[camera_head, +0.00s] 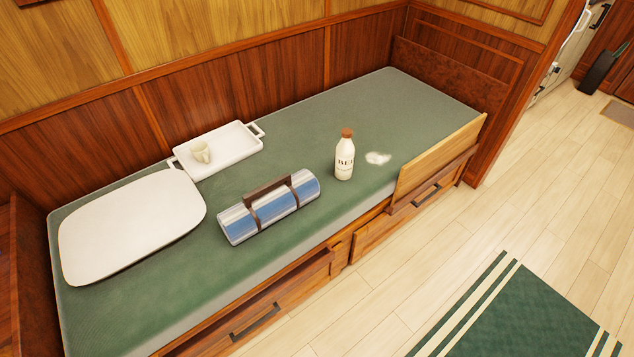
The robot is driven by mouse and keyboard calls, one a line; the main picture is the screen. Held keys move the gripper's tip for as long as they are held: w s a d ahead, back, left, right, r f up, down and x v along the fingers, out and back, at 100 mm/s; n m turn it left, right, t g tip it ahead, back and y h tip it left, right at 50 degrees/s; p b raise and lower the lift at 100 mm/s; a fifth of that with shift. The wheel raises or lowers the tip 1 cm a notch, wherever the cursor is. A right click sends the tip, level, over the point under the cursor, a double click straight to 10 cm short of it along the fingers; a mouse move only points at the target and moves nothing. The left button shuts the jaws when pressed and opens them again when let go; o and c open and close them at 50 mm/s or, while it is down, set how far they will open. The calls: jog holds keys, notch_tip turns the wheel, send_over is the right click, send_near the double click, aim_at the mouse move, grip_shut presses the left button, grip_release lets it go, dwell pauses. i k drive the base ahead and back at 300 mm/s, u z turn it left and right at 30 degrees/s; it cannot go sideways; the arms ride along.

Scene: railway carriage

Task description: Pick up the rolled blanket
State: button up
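The rolled blanket (243,222) is blue and white striped, bound with brown straps and a brown carrying handle. It lies on the green mattress of the berth (280,165), near the front edge, at the middle of the view. Nothing covers it. My gripper is not in view.
A white pillow (130,225) lies to the left. A white tray (235,155) holding a cup (201,151) lies behind the blanket. A wooden guard board (440,155) edges the berth's front right. The floor in front is open, with a green rug (525,315).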

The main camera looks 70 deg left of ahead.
aim_at(260, 207)
jog(key=z, duration=0.1)
jog(key=i, duration=0.3)
jog(key=u, duration=2.9)
jog(key=i, duration=1)
jog(key=z, duration=0.25)
jog(key=k, duration=0.75)
jog(key=u, duration=0.25)
